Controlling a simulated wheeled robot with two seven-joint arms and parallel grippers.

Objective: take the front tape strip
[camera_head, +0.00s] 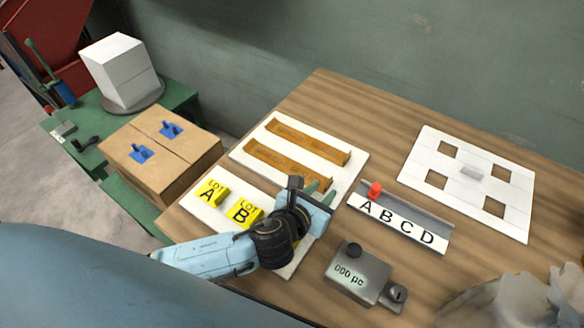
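Two long brown strips lie side by side on a white board on the wooden table. The front strip (285,165) is the nearer one, and the back strip (307,141) lies behind it. My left gripper (319,186) is just in front of the front strip's right end, above the board. Its two greenish fingers show a small gap, with nothing seen between them. It looks apart from the strip, though its exact height is hard to judge. My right gripper is out of view.
A lettered rail with a red slider (375,190), a grey counter box (357,275) and a white plate with square holes (470,150) stand right. A cardboard box (187,165) is beyond the table's left edge.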

